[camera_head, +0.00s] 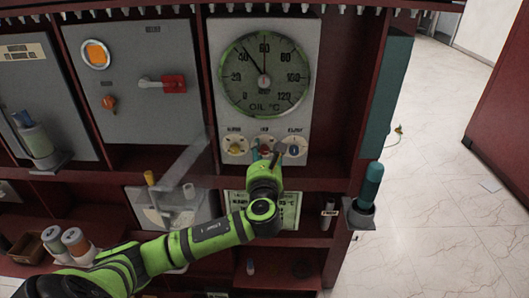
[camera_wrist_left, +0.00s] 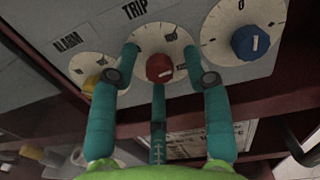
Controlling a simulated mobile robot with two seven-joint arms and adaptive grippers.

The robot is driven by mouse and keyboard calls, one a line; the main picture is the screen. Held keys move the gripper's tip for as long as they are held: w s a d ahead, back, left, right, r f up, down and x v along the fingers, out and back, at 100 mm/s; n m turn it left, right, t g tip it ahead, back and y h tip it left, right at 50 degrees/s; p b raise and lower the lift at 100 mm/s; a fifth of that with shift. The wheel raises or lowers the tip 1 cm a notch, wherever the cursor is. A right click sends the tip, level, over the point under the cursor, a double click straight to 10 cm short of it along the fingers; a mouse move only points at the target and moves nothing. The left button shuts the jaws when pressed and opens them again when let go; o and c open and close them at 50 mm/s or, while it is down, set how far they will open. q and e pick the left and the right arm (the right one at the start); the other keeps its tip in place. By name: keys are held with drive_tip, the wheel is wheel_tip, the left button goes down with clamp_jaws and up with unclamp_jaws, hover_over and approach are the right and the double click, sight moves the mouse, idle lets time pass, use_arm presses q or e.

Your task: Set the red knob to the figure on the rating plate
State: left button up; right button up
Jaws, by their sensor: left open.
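The red knob (camera_wrist_left: 159,68) sits on a white dial marked TRIP, in the middle of a row of three under the oil gauge (camera_head: 264,76). In the head view the red knob (camera_head: 265,149) is partly hidden by my left gripper (camera_head: 270,157). In the left wrist view my open left gripper (camera_wrist_left: 160,66) has two teal fingers at either side of the knob and a third below it. I cannot tell whether any finger touches it. The rating plate (camera_head: 290,211) is below, partly covered by my left arm; its text is too blurred to read.
A yellow knob (camera_head: 235,150) marked ALARM is left of the red one, a blue knob (camera_head: 294,150) right. A shelf edge runs just below. A teal-handled item (camera_head: 369,183) stands in a holder at right. A clear angled panel (camera_head: 187,160) is left of my gripper.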

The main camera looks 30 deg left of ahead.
use_arm(q)
clamp_jaws()
drive_tip(key=n, duration=0.5)
drive_tip(key=shift+n, duration=0.3)
drive_tip(key=n+b, duration=0.1)
drive_tip(key=n, duration=0.5)
drive_tip(key=shift+n, duration=0.3)
idle(0.3)
drive_tip(key=shift+h, duration=0.3)
unclamp_jaws()
